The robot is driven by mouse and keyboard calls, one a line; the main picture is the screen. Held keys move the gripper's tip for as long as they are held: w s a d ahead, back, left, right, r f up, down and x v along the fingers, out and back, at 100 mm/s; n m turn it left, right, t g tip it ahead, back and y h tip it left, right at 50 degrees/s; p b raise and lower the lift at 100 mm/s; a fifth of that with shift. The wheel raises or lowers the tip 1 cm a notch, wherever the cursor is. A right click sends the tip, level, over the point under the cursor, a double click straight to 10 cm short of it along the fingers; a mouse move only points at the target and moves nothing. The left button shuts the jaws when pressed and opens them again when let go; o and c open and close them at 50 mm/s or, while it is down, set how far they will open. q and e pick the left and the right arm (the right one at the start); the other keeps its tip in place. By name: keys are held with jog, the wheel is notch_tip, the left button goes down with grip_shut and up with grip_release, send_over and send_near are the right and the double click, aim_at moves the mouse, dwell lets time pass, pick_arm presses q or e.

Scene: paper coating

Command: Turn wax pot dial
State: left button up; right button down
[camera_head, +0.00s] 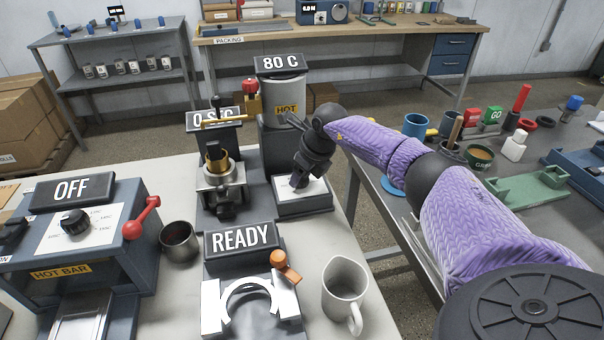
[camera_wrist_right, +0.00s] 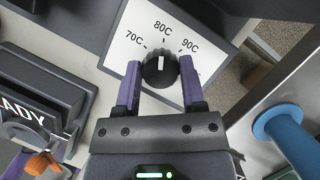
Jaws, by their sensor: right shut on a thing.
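The wax pot (camera_head: 283,92) is a grey cylinder with a HOT label, and its sign (camera_head: 280,63) reads 80 C. Its dial panel (camera_head: 304,196) is at the front. In the right wrist view the black dial (camera_wrist_right: 159,69) sits on a white plate (camera_wrist_right: 120,60) marked 70C, 80C and 90C, its white line toward 80C. My right gripper (camera_head: 296,180) is shut on the dial, with one purple finger on each side in the right wrist view (camera_wrist_right: 160,75). In the head view the gripper hides the dial. My left gripper is not in view.
A hot bar box (camera_head: 45,240) reading OFF is at left, a dark cup (camera_head: 180,241) beside it. A READY fixture (camera_head: 241,240) and grey pitcher (camera_head: 344,285) stand in front. A brass-topped press (camera_head: 218,185) is left of the pot. A blue spool (camera_wrist_right: 288,130) is right in the wrist view.

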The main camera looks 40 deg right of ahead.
jog(key=shift+f+n+y+b, duration=0.15)
jog(key=shift+n+y+b, duration=0.15)
jog(key=shift+n+b, duration=0.4)
jog(key=n+y+b, duration=0.1)
jog(key=n+b, duration=0.1)
jog(key=n, duration=0.1)
jog(key=n+g+y+b, duration=0.1)
jog(key=n+b, duration=0.1)
jog(key=b, duration=0.1)
jog(key=shift+w+d+f+n+b, duration=0.1)
jog(key=shift+n+b, duration=0.25)
jog(key=shift+n, duration=0.05)
jog(key=n+b, duration=0.2)
jog(key=shift+g+y+b, duration=0.3)
jog(key=shift+r+n+b, duration=0.2)
jog(key=shift+n+b, duration=0.1)
jog(key=shift+b, duration=0.05)
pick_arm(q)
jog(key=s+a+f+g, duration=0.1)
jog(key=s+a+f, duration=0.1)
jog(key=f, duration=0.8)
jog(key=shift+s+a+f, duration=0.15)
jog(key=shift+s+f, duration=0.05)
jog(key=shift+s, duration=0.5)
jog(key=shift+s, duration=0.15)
pick_arm(e)
jog(key=shift+r, duration=0.1)
